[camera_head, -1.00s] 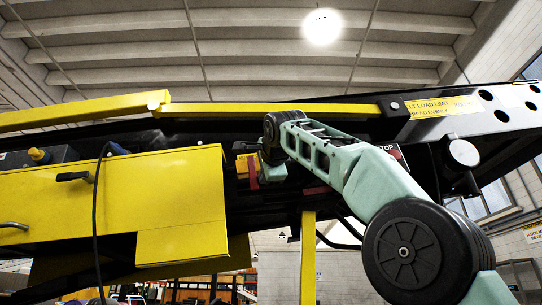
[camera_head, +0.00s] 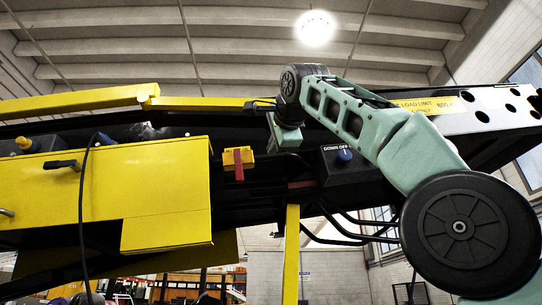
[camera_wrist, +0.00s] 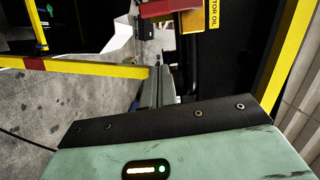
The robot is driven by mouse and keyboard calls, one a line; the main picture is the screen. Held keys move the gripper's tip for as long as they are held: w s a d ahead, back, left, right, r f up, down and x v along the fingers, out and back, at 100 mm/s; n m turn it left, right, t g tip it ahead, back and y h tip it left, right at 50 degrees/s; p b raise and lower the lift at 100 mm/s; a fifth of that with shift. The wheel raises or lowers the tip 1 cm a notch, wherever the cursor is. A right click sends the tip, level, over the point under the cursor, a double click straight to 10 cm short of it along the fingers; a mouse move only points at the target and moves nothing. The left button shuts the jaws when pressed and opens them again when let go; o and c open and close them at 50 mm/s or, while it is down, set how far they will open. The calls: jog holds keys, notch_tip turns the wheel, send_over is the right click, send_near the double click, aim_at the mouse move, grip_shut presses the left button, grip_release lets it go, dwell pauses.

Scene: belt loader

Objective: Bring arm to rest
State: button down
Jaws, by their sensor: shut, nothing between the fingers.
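My arm is pale green with black joints and reaches up across the right half of the head view. My gripper (camera_head: 261,106) is at its upper left end, shut and empty, small and dark against the belt loader (camera_head: 168,178). It stands in front of the loader's yellow rail, above and right of a small yellow box with a red handle (camera_head: 239,166). Whether it touches anything cannot be told.
A black control box with a blue knob (camera_head: 345,156) sits beneath my forearm. A yellow upright post (camera_head: 291,255) stands below the loader. A black cable hangs over the yellow cabinet at left. The wrist view shows bare concrete floor (camera_wrist: 60,110) at left.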

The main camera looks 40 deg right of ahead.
dwell(0.6)
jog(key=w+a+f+n+g+y, duration=0.2)
jog(key=w+a+f+n+y, duration=0.25)
jog(key=f, duration=0.45)
jog(key=w+a+f+n+g+y, duration=0.1)
jog(key=w+a+f+n, duration=0.35)
jog(key=a+f, duration=0.4)
jog(key=s+a+f+n+g+y, duration=0.1)
jog(key=s+a+f+n+g, duration=0.25)
jog(key=f, duration=0.75)
jog(key=a+f+n+g+y, duration=0.15)
jog(key=a+f+n, duration=0.25)
jog(key=a+f, duration=0.5)
jog(key=s+f+n+g, duration=0.1)
jog(key=s+f+n, duration=0.15)
jog(key=f, duration=0.35)
jog(key=s+f+n+g, duration=0.1)
jog(key=s+f+g, duration=0.15)
jog(key=f, duration=0.45)
jog(key=s+d+f+n+g, duration=0.2)
jog(key=s+f+n, duration=0.1)
jog(key=s+f, duration=0.8)
jog(key=s+d+f+n+g+h, duration=0.1)
jog(key=s+d+f+n+g, duration=0.1)
jog(key=s+f, duration=0.9)
jog(key=shift+s+d+f+n+g, duration=0.3)
jog(key=shift+n+g, duration=0.15)
jog(key=shift+n, duration=0.55)
